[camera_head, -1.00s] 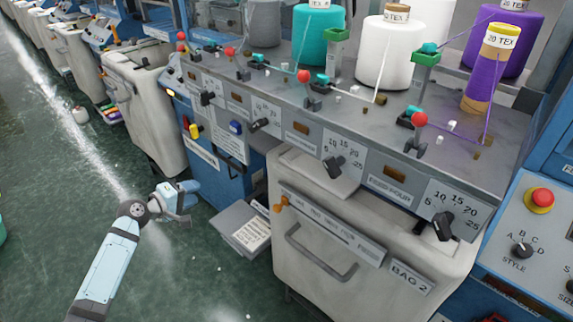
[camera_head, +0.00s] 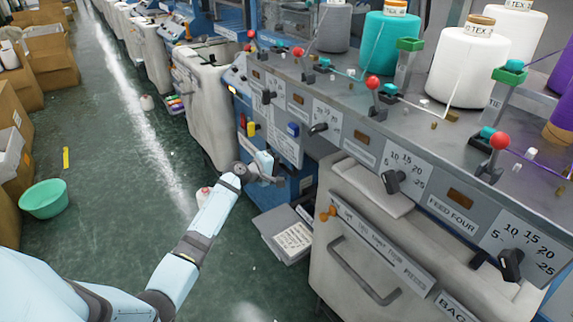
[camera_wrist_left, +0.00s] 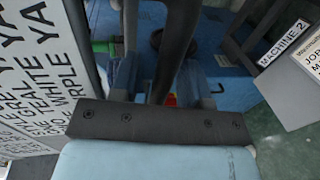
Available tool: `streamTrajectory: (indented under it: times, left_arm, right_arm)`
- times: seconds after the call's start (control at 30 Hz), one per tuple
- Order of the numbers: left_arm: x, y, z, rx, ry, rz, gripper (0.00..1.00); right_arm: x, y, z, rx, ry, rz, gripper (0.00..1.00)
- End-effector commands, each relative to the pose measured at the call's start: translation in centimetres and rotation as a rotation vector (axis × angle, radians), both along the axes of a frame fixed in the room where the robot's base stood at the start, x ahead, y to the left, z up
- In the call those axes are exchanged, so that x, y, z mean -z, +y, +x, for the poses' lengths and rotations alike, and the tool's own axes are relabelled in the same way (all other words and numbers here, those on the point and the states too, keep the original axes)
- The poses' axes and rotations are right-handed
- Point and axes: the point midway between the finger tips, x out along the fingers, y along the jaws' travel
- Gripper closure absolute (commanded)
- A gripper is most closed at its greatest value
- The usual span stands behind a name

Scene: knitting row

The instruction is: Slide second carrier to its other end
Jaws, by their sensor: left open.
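My left gripper (camera_head: 266,170) is open and empty beside the blue front of the nearest machine, below its row of dials. In the left wrist view its two fingers (camera_wrist_left: 165,78) stand apart, with blue panels and a dark curved part behind them. No part is clearly recognisable as the second carrier. Several red-knobbed levers, such as this front one (camera_head: 499,142) and this one behind it (camera_head: 373,84), stand along the grey shelf, away from the gripper. My right gripper is out of view.
Yarn cones, including a teal one (camera_head: 388,45) and a white one (camera_head: 468,65), stand on the grey shelf (camera_head: 418,118). A pale bin (camera_head: 375,240) stands below. A document tray (camera_head: 272,232) is under my left gripper. A green basin (camera_head: 44,198) sits on the largely clear floor at left.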

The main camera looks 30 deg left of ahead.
Motion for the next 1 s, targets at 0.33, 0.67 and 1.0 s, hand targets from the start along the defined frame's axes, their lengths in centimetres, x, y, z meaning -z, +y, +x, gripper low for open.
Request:
streamTrajectory:
  times: [0.33,0.67,1.0]
  left_arm:
    - [0.2,-0.4,0.8,-0.001,0.000,0.001,0.58]
    - [0.2,-0.3,0.8,-0.001,0.000,0.001,1.00]
    - [-1.0,-0.3,1.8,-0.001,-0.003,0.000,1.00]
  right_arm:
    - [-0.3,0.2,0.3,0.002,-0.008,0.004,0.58]
    - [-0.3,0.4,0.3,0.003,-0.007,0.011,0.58]
    - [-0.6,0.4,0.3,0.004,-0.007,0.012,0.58]
